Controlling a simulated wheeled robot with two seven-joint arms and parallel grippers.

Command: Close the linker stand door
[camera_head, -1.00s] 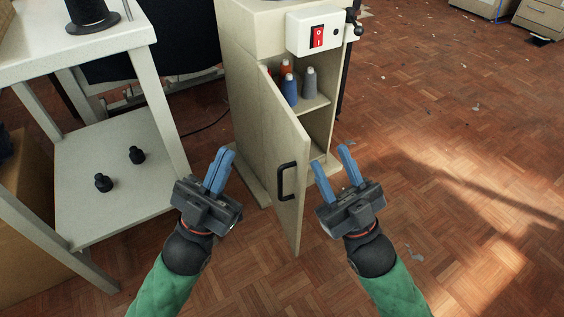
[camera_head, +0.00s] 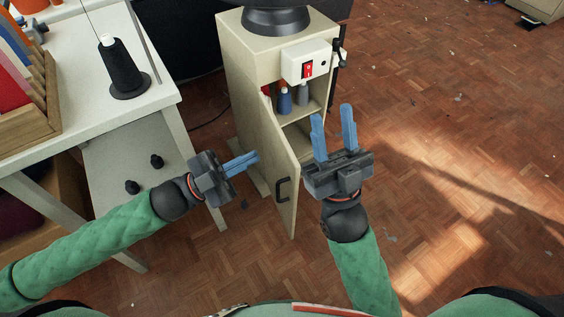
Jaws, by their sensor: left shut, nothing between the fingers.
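The linker stand (camera_head: 240,65) is a beige cabinet with its door (camera_head: 268,150) standing open toward me. A black handle (camera_head: 283,189) is on the door's outer face. My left gripper (camera_head: 256,157) is shut and empty, pointing right, its fingertips overlapping the door's outer face in the picture; I cannot tell if they touch. My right gripper (camera_head: 333,113) is open and empty, pointing up, to the right of the door's free edge and in front of the cabinet's opening. It hides part of the lower opening.
Thread cones, one of them blue (camera_head: 285,101), stand on the shelf inside the stand. A switch box (camera_head: 305,63) with a red switch is above the opening. A white table (camera_head: 75,105) with a black thread spool (camera_head: 122,72) is at left. The wood floor (camera_head: 450,150) at right is mostly clear.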

